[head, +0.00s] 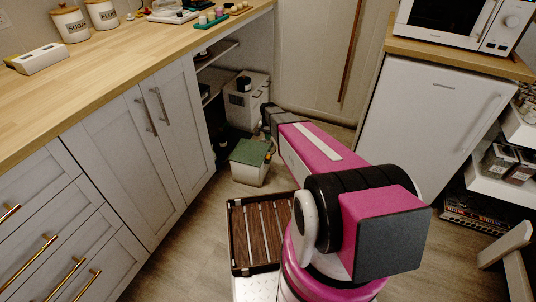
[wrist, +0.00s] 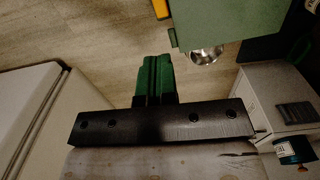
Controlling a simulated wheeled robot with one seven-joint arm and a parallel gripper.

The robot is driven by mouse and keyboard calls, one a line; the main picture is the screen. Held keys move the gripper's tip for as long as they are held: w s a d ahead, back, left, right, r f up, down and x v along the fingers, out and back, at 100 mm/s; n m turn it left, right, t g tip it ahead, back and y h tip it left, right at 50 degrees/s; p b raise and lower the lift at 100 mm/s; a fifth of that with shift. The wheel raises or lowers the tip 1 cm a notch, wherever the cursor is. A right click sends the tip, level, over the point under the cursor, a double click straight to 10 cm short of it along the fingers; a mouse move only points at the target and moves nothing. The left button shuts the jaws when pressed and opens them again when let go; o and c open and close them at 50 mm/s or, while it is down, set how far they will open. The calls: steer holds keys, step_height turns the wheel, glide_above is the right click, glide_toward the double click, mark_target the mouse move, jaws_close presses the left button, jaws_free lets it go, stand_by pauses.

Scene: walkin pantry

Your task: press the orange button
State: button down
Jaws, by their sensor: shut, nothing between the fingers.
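I cannot make out an orange button for certain in either view. A white box (head: 38,59) on the counter at the left has small marks too small to read as buttons. A yellow-orange strip (wrist: 160,8) shows at the top edge of the wrist view; I cannot tell what it belongs to. My gripper (wrist: 153,62) has green fingers, shut together and empty, over the floor. In the head view my arm reaches away toward the open shelf bay, and its end is mostly hidden.
A green-topped bin (head: 250,152) stands on the floor near my arm's end; its green panel (wrist: 215,22) seems to show in the wrist view. A white appliance (head: 246,98) stands behind it. Cabinets (head: 130,150) line the left; a fridge (head: 430,115) stands right.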

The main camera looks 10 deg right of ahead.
mark_target(268, 156)
step_height(268, 156, down, 14)
stand_by(0.8)
steer(key=shift+f, duration=1.3)
step_height(268, 156, up, 16)
steer(key=shift+s+f, duration=0.1)
stand_by(0.5)
steer(key=s+r+n, duration=0.3)
steer(key=s+r, duration=0.7)
steer(key=s, duration=0.4)
steer(key=s+r+n, duration=0.3)
steer(key=s+r, duration=0.8)
steer(key=s, duration=0.3)
steer(key=shift+s+a+r+n, duration=0.2)
steer(key=shift+s+a+n, duration=0.1)
steer(key=shift+n, duration=0.1)
